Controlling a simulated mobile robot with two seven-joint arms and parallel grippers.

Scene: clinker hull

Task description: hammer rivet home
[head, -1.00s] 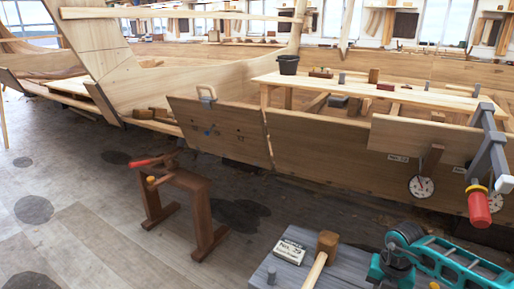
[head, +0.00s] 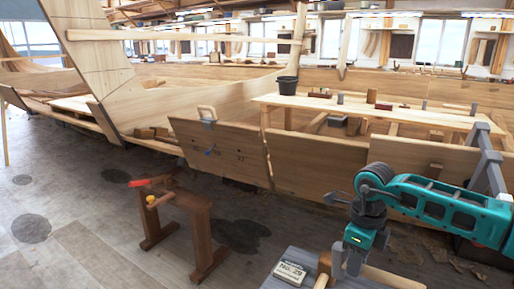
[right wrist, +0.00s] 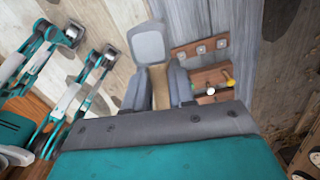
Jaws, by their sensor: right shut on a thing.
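My right gripper (head: 345,264) is low in the head view, shut on the wooden mallet (head: 323,264) at the grey bench. The brown mallet head shows just left of the fingers. A pale wooden bar shows to their right; I cannot tell if it is the mallet's handle. In the right wrist view, tan wood (right wrist: 160,86) is between the grey fingers. The hull plank (head: 215,147) stands at middle left with small dark dots and a small blue-grey fitting. The rivet is too small to make out for certain. My left gripper is out of view.
A card marked No. 29 (head: 290,271) lies on the grey bench (head: 303,257). A brown wooden stand (head: 195,208) with a red-handled tool (head: 150,181) is to the left. A long table (head: 400,112) with a dark bucket (head: 286,86) is behind. Floor is open at left.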

